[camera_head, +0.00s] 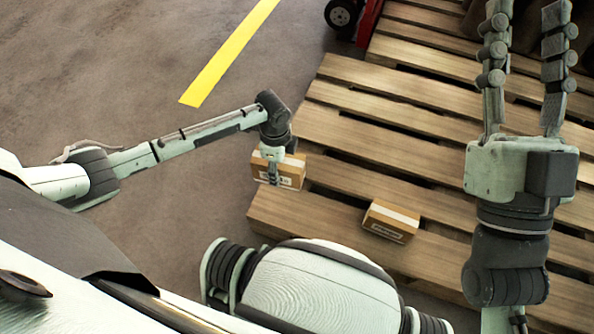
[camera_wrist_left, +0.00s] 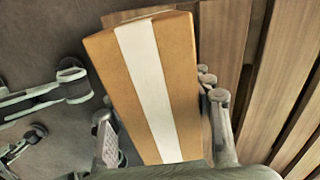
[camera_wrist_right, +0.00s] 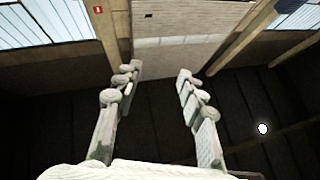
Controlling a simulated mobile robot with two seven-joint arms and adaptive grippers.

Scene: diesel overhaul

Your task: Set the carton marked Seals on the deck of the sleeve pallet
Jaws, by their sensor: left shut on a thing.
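My left gripper (camera_head: 272,170) is shut on a brown carton (camera_head: 292,172) with a white tape strip. The carton is at the left edge of the wooden pallet (camera_head: 345,146); I cannot tell whether it touches the deck. In the left wrist view the carton (camera_wrist_left: 108,72) sits between the two fingers. A second brown carton (camera_head: 390,222) with white tape and a label lies on the pallet's near boards. Neither label is readable, so I cannot tell which says Seals. My right gripper (camera_head: 526,12) is raised over the pallet's right side, open and empty.
A yellow floor line (camera_head: 230,52) crosses the concrete at upper left. A red frame with a black wheel (camera_head: 341,14) stands beyond the pallet. Dark objects lie at the top right, partly hidden by my right fingers. Boards between the two cartons are clear.

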